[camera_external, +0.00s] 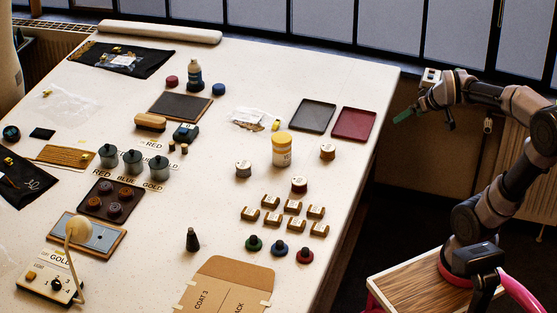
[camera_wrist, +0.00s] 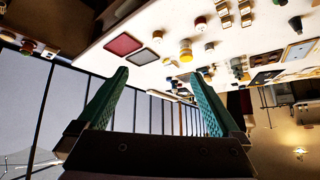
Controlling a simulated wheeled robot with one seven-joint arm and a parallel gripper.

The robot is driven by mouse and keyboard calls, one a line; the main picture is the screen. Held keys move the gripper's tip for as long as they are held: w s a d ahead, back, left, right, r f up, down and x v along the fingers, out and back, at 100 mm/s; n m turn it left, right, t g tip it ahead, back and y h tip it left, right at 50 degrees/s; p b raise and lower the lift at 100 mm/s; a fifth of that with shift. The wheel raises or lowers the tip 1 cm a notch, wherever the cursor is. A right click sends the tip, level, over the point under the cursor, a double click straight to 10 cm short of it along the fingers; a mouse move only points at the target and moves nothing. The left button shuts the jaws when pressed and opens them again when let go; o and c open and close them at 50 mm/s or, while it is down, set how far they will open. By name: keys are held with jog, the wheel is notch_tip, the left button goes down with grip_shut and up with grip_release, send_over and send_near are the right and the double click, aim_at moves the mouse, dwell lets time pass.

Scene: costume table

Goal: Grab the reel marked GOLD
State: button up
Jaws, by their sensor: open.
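Three short round reels with brown sides and pale labelled tops stand on the white table: a left reel (camera_external: 243,169), a front reel (camera_external: 299,185) and a right reel (camera_external: 328,152). Their lettering is too small to read, so I cannot tell which is marked GOLD. Small round things that look like these reels also show upside down in the wrist view, one of them a brown-sided reel (camera_wrist: 200,23). My gripper (camera_external: 404,115) is open and empty, off the table's right edge and well away from the reels. Its green fingers (camera_wrist: 160,72) stand wide apart in the wrist view.
A yellow-lidded jar (camera_external: 282,150) stands between the left and right reels. A grey tray (camera_external: 312,116) and a maroon tray (camera_external: 354,124) lie near the right edge. Several brown labelled blocks (camera_external: 293,206) sit in front. A GOLD card (camera_external: 154,187) lies by grey pots.

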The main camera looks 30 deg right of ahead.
jog(key=w+d+f+n+t+h, duration=0.1)
jog(key=w+d+f+n+t, duration=0.1)
jog(key=w+f+n, duration=0.85)
jog(key=w+d+f+n+t+h, duration=0.1)
jog(key=w+f+n, duration=0.5)
jog(key=w, duration=0.8)
jog(key=n+t+y, duration=0.2)
jog(key=n+y, duration=0.2)
jog(key=n, duration=1.7)
send_near(323, 147)
jog(key=shift+w+d+f, duration=0.25)
jog(key=shift+f, duration=0.15)
jog(key=shift+w+d+f, duration=0.2)
jog(key=shift+f, duration=0.2)
jog(key=shift+w+a+f, duration=0.15)
jog(key=shift+w+f, duration=0.05)
jog(key=shift+w, duration=0.05)
jog(key=x, duration=1)
jog(key=shift+w+r, duration=0.15)
jog(key=shift+w, duration=0.05)
jog(key=c, duration=1.5)
